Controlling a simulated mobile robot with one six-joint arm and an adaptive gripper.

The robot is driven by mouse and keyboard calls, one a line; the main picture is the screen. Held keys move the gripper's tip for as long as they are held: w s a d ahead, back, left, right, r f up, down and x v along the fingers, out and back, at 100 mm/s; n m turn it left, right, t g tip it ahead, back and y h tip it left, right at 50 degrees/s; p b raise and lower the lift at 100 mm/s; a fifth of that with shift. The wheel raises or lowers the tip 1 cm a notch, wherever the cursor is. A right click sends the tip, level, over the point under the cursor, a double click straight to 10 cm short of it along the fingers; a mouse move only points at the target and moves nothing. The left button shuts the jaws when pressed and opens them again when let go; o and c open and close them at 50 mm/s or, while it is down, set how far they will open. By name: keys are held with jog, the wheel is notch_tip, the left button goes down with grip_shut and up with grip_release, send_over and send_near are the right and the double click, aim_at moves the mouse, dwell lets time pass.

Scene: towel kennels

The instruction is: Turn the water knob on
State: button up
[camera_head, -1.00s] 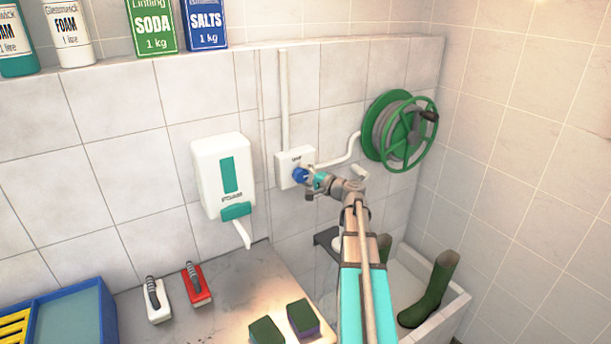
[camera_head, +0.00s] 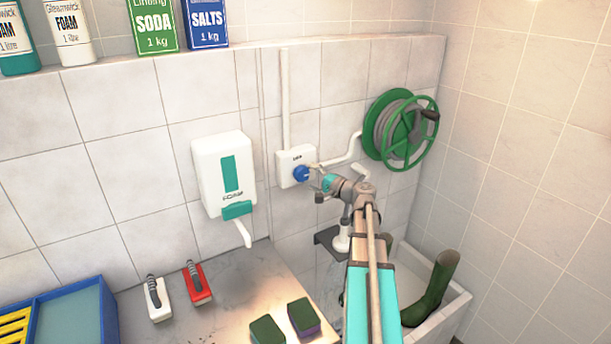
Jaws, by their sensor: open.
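The water knob (camera_head: 301,174) is a round blue knob on a white wall box (camera_head: 285,168), with pipes running up and to the right from it. Small dark lettering shows on the box above the knob. My gripper (camera_head: 315,167) is open just right of the knob, its visible finger near the knob's right edge. I cannot tell if it touches. My arm reaches up from the lower right, and the far finger is hard to make out. The knob's face is mostly in view.
A white soap dispenser (camera_head: 222,177) hangs left of the box. A green hose reel (camera_head: 400,130) is on the wall to the right.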

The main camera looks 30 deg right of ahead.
jog(key=v, duration=0.9)
dwell(0.6)
